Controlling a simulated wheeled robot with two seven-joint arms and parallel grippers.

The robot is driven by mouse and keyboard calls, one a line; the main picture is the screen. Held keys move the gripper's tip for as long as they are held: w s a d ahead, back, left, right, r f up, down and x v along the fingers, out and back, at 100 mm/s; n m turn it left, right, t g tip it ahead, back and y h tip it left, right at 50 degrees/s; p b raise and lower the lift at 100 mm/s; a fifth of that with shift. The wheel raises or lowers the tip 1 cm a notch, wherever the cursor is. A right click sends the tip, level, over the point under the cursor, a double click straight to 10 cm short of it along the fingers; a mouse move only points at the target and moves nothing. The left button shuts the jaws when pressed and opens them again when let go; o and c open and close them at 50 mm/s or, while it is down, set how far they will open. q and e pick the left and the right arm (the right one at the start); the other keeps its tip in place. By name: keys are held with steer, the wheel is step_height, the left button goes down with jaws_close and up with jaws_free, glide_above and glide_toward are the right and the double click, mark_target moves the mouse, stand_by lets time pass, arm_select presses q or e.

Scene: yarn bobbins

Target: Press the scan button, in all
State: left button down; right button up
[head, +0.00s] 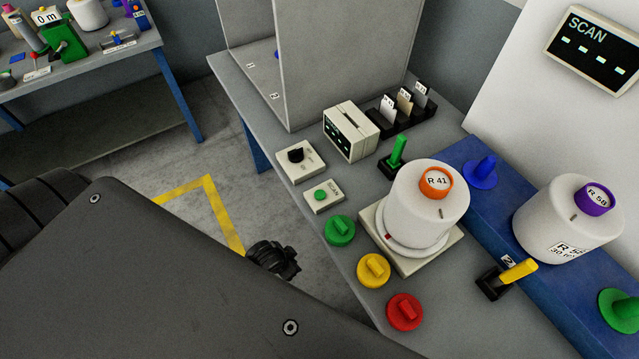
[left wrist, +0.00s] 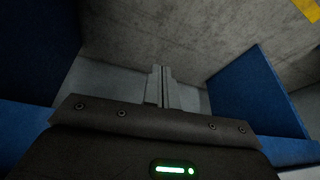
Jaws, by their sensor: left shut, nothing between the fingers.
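The scan button (head: 320,195) is a small green button on a pale box labelled SCAN, on the near left part of the grey bench in the head view. The scan display (head: 597,50) on the white panel at upper right shows the word SCAN and a row of dashes. My left gripper (left wrist: 161,72) shows in the left wrist view with its fingers together and nothing between them. The button is not seen in that view. In the head view the left gripper's fingers cannot be made out. My right gripper is not in view.
A white bobbin with an orange core (head: 425,205) stands on a pale square base right of the button. A dial box (head: 300,160) sits behind it; green, yellow and red knobs (head: 404,312) lie in front. Another bobbin (head: 568,225) stands on the blue strip.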

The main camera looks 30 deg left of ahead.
arm_select(q)
steer(key=w+d+r+m+t+p, duration=0.1)
steer(key=w+r+p, duration=0.15)
steer(key=r, duration=1.05)
steer(key=w+r+m+t+p, duration=0.2)
steer(key=r+p, duration=0.1)
steer(key=r, duration=0.9)
steer(key=w+r+m+g+h, duration=0.2)
steer(key=w+r+m+h, duration=0.4)
steer(key=w+m, duration=0.4)
steer(key=m, duration=0.3)
steer(key=shift+w+r+h, duration=0.25)
steer(key=shift+h, duration=0.15)
steer(key=shift+w+a+f, duration=0.1)
steer(key=shift+a, duration=0.05)
